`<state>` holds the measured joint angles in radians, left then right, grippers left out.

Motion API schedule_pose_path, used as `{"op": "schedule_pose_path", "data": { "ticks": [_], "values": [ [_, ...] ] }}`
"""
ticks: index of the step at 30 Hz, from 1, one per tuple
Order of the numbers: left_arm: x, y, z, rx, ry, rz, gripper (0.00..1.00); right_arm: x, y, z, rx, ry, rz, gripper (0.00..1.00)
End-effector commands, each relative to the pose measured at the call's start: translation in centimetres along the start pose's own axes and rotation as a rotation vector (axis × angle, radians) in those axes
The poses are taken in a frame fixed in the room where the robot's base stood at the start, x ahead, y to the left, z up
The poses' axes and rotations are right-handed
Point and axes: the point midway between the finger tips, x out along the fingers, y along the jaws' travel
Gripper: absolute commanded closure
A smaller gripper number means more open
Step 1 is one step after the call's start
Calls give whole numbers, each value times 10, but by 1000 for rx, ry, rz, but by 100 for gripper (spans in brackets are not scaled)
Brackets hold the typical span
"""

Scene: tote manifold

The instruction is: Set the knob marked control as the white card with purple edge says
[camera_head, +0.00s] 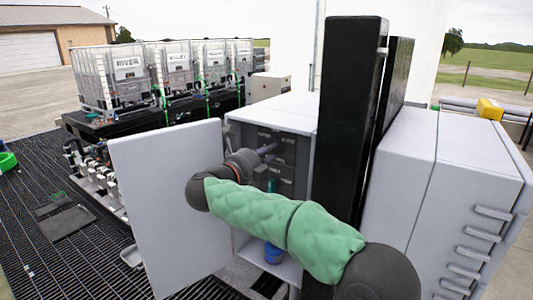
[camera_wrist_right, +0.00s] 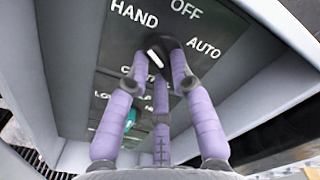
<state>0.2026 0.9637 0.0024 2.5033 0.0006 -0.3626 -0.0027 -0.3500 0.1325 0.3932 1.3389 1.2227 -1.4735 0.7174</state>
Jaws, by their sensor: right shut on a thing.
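My right gripper (camera_head: 266,150) reaches into an open grey cabinet (camera_head: 243,118), at its dark panel (camera_head: 294,152). In the right wrist view, the purple fingers of the right gripper (camera_wrist_right: 164,60) are closed around a dark knob with a white pointer mark (camera_wrist_right: 154,56). The words HAND, OFF and AUTO stand around this knob, and the mark slants toward the HAND side. Below it a partly hidden word begins with CONT. A green part (camera_wrist_right: 130,121) shows lower on the panel, behind the fingers. I see no white card with purple edge. My left gripper is out of view.
The open cabinet door (camera_head: 170,205) stands left of my right arm. A black post (camera_head: 346,110) and a closed grey cabinet (camera_head: 445,175) are to the right. A blue object (camera_head: 273,253) sits low in the cabinet. Several caged tanks (camera_head: 128,82) stand behind left.

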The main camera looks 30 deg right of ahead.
Motion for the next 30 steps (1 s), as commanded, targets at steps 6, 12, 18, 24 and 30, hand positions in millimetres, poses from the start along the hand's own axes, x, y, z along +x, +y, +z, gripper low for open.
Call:
{"op": "schedule_pose_path", "data": {
  "ticks": [6,12,18,24,30],
  "values": [
    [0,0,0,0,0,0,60,0,0,-1,-43,1,0,100],
    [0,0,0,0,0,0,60,0,0,-1,-51,1,0,100],
    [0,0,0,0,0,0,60,0,0,-1,-51,1,0,100],
    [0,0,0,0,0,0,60,0,0,-1,-50,1,0,52],
    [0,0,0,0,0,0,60,0,0,0,-49,1,0,52]
  ]
}}
